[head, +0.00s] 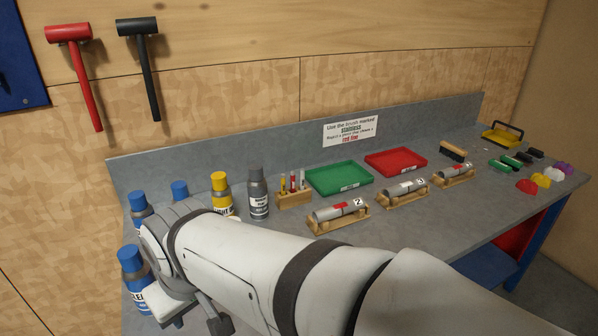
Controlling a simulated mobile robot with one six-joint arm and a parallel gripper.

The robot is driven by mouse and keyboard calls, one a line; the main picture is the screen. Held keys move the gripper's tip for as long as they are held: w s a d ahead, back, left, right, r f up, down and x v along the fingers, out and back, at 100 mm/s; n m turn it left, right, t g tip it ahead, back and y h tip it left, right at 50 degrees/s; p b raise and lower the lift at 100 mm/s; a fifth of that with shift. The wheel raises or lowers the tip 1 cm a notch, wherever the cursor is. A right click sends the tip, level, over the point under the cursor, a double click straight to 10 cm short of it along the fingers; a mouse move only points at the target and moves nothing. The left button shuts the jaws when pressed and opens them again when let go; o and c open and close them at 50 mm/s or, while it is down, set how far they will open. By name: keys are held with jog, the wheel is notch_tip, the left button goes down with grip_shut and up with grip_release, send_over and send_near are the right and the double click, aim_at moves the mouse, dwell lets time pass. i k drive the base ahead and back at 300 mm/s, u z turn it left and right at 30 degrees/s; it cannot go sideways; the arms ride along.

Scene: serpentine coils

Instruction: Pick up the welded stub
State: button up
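Three grey metal pipe stubs lie in wooden cradles in the head view. The nearest stub (326,214), marked 2, has a red band on top. The middle stub (396,191) is marked 3, and the farthest stub (446,174) has a tag too small to read surely. I cannot tell from here which one is the welded stub. My arm crosses the foreground, with its wrist at the left. Dark parts of what looks like my gripper (206,312) show below the wrist, well left of and nearer than the cradles. Its fingers are mostly hidden.
The stubs stand on a grey workbench (420,225). Behind them are a green tray (313,188) and a red tray (371,168). Several bottles, including a grey one (258,200), and a brush holder (293,198) stand left. Brushes and coloured items lie right. Hammers hang on the wall.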

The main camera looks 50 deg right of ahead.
aim_at(394, 192)
jog(key=u, duration=1.7)
jog(key=k, duration=2.5)
jog(key=z, duration=2.3)
jog(key=i, duration=1.05)
jog(key=z, duration=0.1)
